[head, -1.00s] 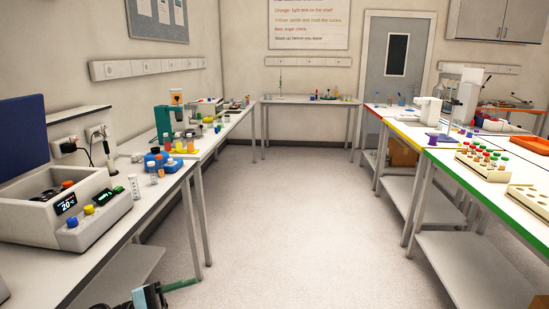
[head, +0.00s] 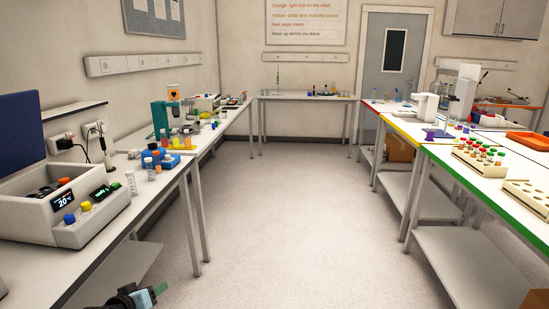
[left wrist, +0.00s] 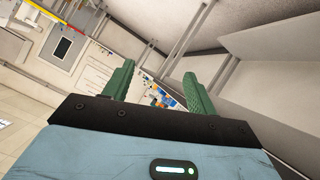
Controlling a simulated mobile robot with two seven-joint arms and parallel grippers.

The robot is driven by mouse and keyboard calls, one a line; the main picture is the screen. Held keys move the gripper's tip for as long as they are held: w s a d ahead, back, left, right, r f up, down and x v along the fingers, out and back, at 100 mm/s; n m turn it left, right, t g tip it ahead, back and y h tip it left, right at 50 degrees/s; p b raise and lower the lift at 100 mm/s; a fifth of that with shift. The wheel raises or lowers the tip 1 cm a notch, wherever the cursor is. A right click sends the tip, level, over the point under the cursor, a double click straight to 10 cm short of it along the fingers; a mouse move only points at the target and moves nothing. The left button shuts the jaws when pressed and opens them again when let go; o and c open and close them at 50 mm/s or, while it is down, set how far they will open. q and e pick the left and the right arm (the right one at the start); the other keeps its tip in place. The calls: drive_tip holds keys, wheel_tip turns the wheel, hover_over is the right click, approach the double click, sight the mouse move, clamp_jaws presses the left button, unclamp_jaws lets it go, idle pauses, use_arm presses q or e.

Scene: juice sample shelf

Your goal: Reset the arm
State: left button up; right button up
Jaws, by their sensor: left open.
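My left gripper (head: 158,290) shows at the bottom left of the head view, low over the floor beside the left bench. Its two green fingers (left wrist: 158,82) stand apart in the left wrist view, with nothing held between them. Behind the fingers the wrist view shows the room tilted, with a door, floor and bench legs. My right gripper is outside both views.
The left bench (head: 85,275) carries a white heater-like device (head: 70,205), vials and a blue rack. The right bench (head: 470,185) holds tube racks (head: 480,158) and an orange tray (head: 528,140). The aisle floor (head: 290,220) between them is clear.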

use_arm(q)
drive_tip(key=w+a+r+m+t+y, duration=0.2)
drive_tip(key=a+r+m+t+y, duration=0.1)
drive_tip(key=a+r+m, duration=0.15)
drive_tip(key=s+d+f+m+g+h, duration=0.1)
drive_tip(key=s+d+f+g, duration=0.1)
drive_tip(key=s+d+f, duration=0.5)
drive_tip(key=s+d+f+m+g+h, duration=0.1)
drive_tip(key=s+d+f, duration=0.2)
drive_tip(key=s+f, duration=0.85)
drive_tip(key=s+d+f+g, duration=0.1)
drive_tip(key=s+d, duration=0.3)
drive_tip(key=s, duration=0.9)
drive_tip(key=s+d+f+n+g+h, duration=0.1)
drive_tip(key=s+d, duration=0.3)
drive_tip(key=s, duration=1)
drive_tip(key=shift+s+d+g, duration=0.15)
drive_tip(key=shift+d+g, duration=0.2)
drive_tip(key=shift+g, duration=0.35)
